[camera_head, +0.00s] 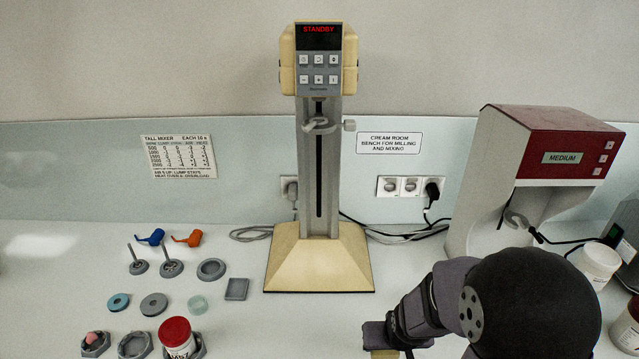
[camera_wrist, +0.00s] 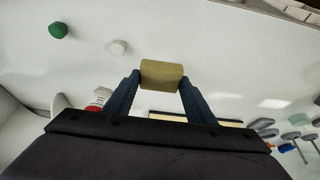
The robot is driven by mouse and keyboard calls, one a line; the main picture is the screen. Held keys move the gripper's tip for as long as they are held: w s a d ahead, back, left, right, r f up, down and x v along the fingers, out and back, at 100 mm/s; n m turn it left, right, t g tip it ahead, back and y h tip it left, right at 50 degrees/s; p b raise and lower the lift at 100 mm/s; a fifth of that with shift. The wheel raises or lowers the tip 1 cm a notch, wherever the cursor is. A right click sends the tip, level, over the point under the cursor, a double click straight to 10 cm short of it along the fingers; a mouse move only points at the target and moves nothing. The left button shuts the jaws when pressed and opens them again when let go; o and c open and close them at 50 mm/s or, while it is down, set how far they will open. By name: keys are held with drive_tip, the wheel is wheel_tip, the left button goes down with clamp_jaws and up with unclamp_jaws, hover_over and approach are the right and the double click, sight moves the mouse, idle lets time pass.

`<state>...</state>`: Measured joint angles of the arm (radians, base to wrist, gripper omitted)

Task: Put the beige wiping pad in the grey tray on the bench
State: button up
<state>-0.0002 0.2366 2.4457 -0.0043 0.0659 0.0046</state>
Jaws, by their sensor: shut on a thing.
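The beige wiping pad (camera_wrist: 161,74) is held between the two dark fingertips of my gripper (camera_wrist: 160,80) in the wrist view, with bench surface visible behind it. In the head view my gripper (camera_head: 384,338) is at the bottom edge, in front of the mixer and right of its base. Only a sliver of the pad (camera_head: 384,354) shows there. I cannot clearly identify the grey tray. A small grey square piece (camera_head: 236,289) lies left of the mixer base, but I cannot tell whether it is a tray.
A tall mixer (camera_head: 319,260) stands at the back centre. Several grey discs and holders (camera_head: 154,304) and a red-lidded jar (camera_head: 177,338) are at the left. A red-topped machine (camera_head: 540,150) and white jars (camera_head: 600,263) are at the right. Bench at far left is clear.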

drive_tip(key=a+f+b, duration=0.1)
drive_tip(key=a, duration=0.1)
drive_tip(key=a+f+n+b, duration=0.1)
drive_tip(key=a+b, duration=0.1)
drive_tip(key=a+f+n+b, duration=0.1)
drive_tip(key=a, duration=0.2)
drive_tip(key=shift+w+f+y+b, duration=0.15)
drive_tip(key=shift+w+y+b, duration=0.15)
drive_tip(key=shift+y, duration=0.1)
drive_tip(key=w+a+b, duration=0.1)
drive_tip(key=a, duration=0.1)
drive_tip(key=w+a+r+n+b, duration=0.1)
drive_tip(key=a, duration=0.2)
drive_tip(key=w+a+r+n+y+b, duration=0.1)
drive_tip(key=w+a, duration=0.1)
drive_tip(key=a, duration=0.1)
drive_tip(key=shift+r, duration=0.1)
drive_tip(key=w+a+r+b, duration=0.2)
drive_tip(key=w+a+r, duration=0.1)
drive_tip(key=a+r, duration=0.25)
drive_tip(key=s+d+r+m+h, duration=0.1)
drive_tip(key=s+d+m, duration=0.1)
drive_tip(key=d+m, duration=0.2)
drive_tip(key=shift+s+d+h+p, duration=0.25)
drive_tip(key=shift+d+h+p, duration=0.15)
drive_tip(key=shift+d, duration=0.35)
